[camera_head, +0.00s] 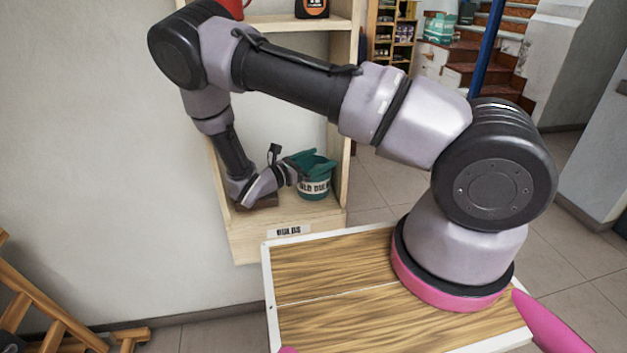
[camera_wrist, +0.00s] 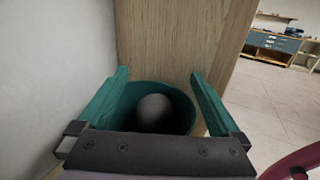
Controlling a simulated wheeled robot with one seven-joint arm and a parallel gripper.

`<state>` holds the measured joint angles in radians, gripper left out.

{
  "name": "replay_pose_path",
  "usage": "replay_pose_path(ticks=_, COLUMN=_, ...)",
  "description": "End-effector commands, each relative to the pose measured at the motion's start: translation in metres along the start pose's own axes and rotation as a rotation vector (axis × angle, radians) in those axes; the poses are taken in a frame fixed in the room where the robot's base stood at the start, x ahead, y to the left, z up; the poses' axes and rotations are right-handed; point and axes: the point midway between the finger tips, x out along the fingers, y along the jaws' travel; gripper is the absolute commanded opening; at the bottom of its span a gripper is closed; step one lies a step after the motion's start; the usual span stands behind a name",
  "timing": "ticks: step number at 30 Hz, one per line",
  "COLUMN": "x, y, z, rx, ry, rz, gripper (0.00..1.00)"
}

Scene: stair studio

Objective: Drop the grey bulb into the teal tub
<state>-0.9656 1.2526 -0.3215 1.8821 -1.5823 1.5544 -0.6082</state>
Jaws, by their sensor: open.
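The teal tub (camera_head: 317,186) stands upright on the wooden shelf, with a label on its front that seems to read "OLD BULBS". My gripper (camera_head: 309,158) is at the tub's mouth, coming in from the left. In the wrist view my gripper (camera_wrist: 157,77) is open, its two teal fingers wide apart over the tub (camera_wrist: 187,105). The grey bulb (camera_wrist: 153,113) shows inside the tub's rim, between the fingers and touching neither. How deep it lies is hard to tell. The bulb is hidden in the head view.
The shelf's right upright (camera_head: 347,120) stands close beside the tub, and the wall is to the left. A "BULBS" sign (camera_head: 289,231) is on the shelf's front. A red item (camera_head: 235,8) and a black-and-orange item (camera_head: 312,8) are on the shelf above.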

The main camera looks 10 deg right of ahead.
Motion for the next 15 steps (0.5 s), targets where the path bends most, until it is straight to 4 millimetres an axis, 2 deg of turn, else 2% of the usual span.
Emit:
replay_pose_path(ticks=9, x=-0.067, y=0.004, z=-0.001, rx=0.005, ry=0.006, rz=0.013, gripper=1.0)
replay_pose_path(ticks=15, x=-0.095, y=0.004, z=0.0, rx=0.006, ry=0.007, rz=0.013, gripper=1.0)
